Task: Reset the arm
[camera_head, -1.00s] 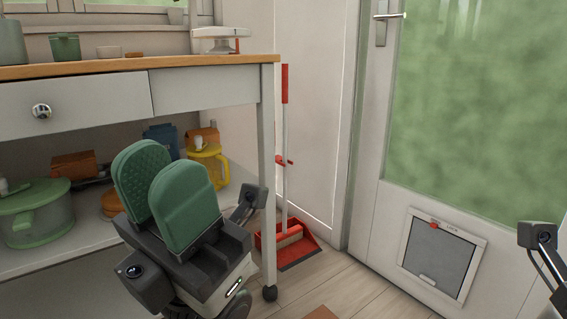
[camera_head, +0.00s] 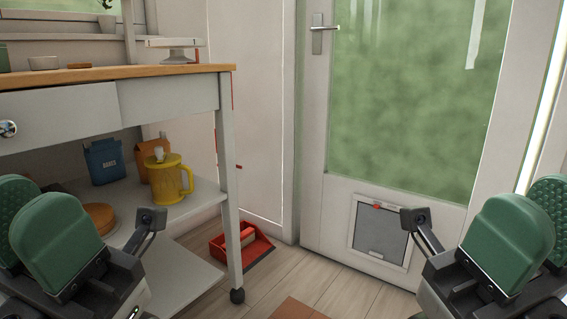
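My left gripper (camera_head: 42,228) shows at the lower left, in front of the white trolley's lower shelf. Its two green padded fingers are close to each other with nothing seen between them, but I cannot tell whether they touch. My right gripper (camera_head: 528,228) shows at the lower right, in front of the door. Its green fingers overlap in the view, so its opening is unclear. Both grippers point upward, and nothing is seen held in either.
The white trolley (camera_head: 224,190) with a wooden top stands at the left. Its lower shelf bears a yellow jug (camera_head: 168,178) and a blue bag (camera_head: 105,161). A red dustpan (camera_head: 241,247) lies on the floor behind it. The door (camera_head: 316,200) has a pet flap (camera_head: 380,232).

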